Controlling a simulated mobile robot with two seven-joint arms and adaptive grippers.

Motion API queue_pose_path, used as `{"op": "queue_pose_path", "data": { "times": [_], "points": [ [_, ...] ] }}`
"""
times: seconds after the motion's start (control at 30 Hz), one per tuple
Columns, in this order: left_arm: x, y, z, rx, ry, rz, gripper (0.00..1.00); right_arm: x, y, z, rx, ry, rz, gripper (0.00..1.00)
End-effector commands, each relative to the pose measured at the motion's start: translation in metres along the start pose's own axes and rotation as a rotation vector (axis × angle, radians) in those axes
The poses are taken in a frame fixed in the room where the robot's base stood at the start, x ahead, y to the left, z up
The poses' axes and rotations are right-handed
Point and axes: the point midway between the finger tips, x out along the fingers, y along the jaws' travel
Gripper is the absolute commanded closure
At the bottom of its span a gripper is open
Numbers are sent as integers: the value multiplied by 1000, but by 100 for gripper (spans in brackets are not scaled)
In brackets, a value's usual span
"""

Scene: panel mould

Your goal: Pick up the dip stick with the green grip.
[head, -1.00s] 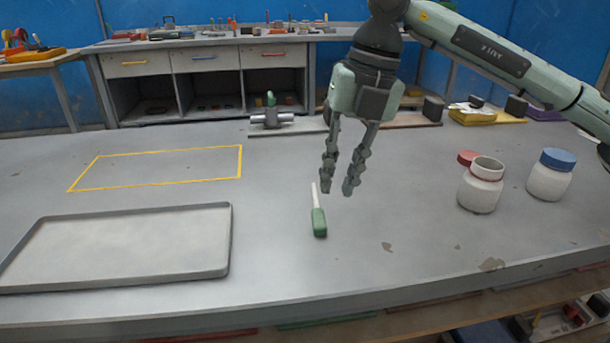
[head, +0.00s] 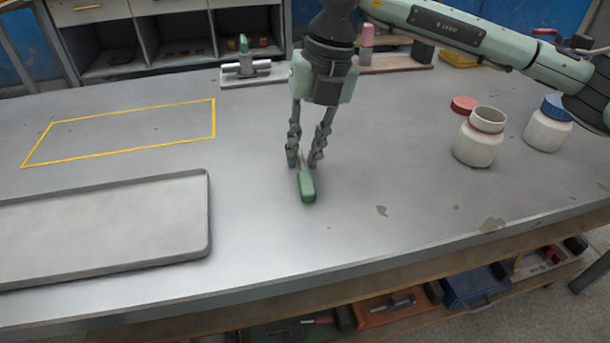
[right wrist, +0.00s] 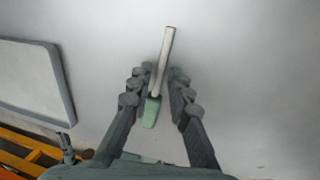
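The dip stick lies on the grey bench, its green grip (head: 307,187) toward the front edge. In the right wrist view its pale shaft (right wrist: 167,48) runs up between the fingers, with the green grip (right wrist: 151,112) nearest the palm. My right gripper (head: 303,162) points down over the stick; it also shows in the right wrist view (right wrist: 162,72). Its fingers are parted on either side of the stick, with a gap visible beside the shaft. In the head view the fingers hide most of the shaft. My left gripper is not in view.
A shallow grey tray (head: 208,215) lies left, with a yellow outlined rectangle (head: 130,113) behind it. An open white jar (head: 476,146), a red lid (head: 464,103) and a blue-lidded jar (head: 547,132) stand right. A metal fixture (head: 246,67) sits behind. Bench around the stick is clear.

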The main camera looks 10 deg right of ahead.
Motion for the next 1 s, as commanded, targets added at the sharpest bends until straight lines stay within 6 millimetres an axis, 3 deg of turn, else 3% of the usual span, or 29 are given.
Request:
{"op": "queue_pose_path", "data": {
  "times": [0.2,0.37,0.7,0.87,1.0],
  "points": [
    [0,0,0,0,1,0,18,0,0,0,-1,-1,1,83],
    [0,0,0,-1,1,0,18,0,0,0,-1,-1,1,100],
    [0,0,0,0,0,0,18,-2,1,0,-1,-1,1,100],
    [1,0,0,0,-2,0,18,-18,5,1,-1,-5,3,100],
    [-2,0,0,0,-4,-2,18,-43,11,-3,-5,-4,3,100]
  ]
}}
